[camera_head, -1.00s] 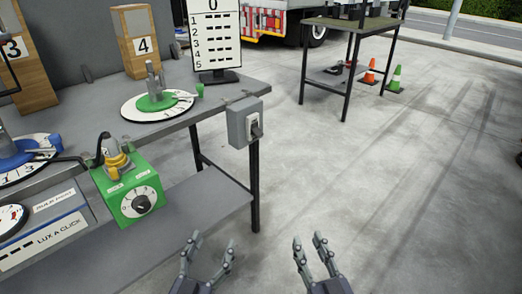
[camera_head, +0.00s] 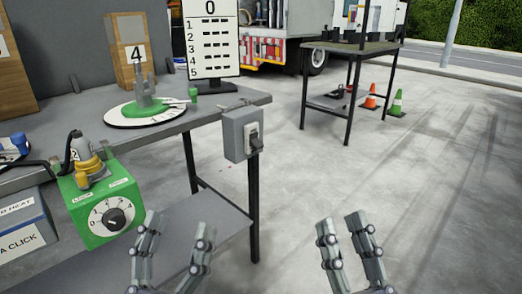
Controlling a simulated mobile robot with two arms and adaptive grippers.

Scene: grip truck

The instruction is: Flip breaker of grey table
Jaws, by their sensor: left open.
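The grey table (camera_head: 150,139) stands at the left. A grey breaker box (camera_head: 237,134) is fixed at its front right corner, with a dark switch lever (camera_head: 256,143) on its right-hand face, low on a light plate. My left gripper (camera_head: 179,224) is open and empty, below and to the left of the breaker, in front of the table's lower shelf. My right gripper (camera_head: 345,226) has its fingers apart and empty, over the floor to the right of the table. Neither gripper touches the breaker.
A green dial box (camera_head: 100,209) hangs at the table's front edge. A round white dial with a green centre (camera_head: 120,117), a number board (camera_head: 211,39) and wooden blocks stand on top. A second table (camera_head: 352,47) and cones (camera_head: 397,103) stand behind. The floor at right is clear.

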